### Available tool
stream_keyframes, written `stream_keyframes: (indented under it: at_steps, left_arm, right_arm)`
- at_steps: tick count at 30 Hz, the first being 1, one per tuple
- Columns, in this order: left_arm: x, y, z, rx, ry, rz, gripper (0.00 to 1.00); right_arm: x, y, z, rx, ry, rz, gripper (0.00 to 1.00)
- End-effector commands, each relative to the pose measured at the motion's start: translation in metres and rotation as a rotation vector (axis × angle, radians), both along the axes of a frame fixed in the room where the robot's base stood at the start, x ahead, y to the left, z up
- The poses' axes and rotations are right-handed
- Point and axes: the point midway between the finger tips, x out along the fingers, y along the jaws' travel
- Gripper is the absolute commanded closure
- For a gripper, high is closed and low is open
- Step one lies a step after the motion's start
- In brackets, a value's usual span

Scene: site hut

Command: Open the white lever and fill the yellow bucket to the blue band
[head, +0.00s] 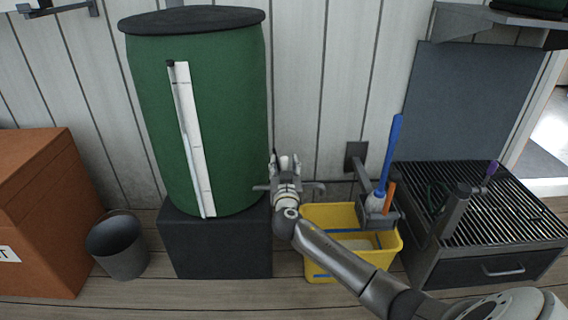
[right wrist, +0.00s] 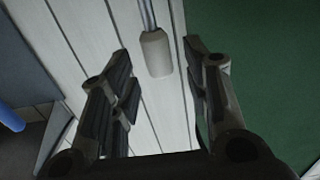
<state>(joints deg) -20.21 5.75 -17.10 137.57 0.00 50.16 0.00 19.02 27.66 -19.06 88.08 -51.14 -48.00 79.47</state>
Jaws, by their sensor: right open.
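In the right wrist view, a pale lever grip (right wrist: 157,53) on a thin metal rod shows between the fingertips of my open right gripper (right wrist: 160,65). Gaps show on both sides of it. In the head view, my right gripper (head: 286,164) is beside the lower right of the green barrel (head: 240,120) and hides most of the lever area. The yellow bucket (head: 318,272) stands on the floor below and right of it, partly covered by my right arm. A blue band (head: 345,231) runs inside it, with a pale surface below. My left gripper is not in view.
The barrel stands on a dark block (head: 215,245) and carries a white level strip (head: 190,140). A caddy with a blue-handled brush (head: 390,150) hangs at the bucket's right rim. A slatted bench (head: 510,215) is at right, a grey bin (head: 120,250) at left.

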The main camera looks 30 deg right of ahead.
Motion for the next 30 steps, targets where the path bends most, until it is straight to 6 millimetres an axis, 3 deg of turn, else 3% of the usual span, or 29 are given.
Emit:
stream_keyframes:
  at_steps: [8, 19, 27, 30]
  left_arm:
    - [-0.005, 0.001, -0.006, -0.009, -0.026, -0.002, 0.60]
    - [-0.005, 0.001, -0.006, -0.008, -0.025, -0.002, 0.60]
    - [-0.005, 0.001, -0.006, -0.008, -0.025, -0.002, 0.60]
    - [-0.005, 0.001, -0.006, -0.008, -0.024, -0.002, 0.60]
  right_arm:
    - [0.023, -0.015, 0.000, -0.002, 0.000, -0.001, 0.56]
    - [0.026, -0.016, 0.000, -0.001, 0.001, 0.000, 0.56]
    - [0.026, -0.016, 0.000, -0.001, 0.001, 0.000, 0.91]
    - [0.026, -0.016, 0.000, -0.001, 0.001, 0.000, 1.00]
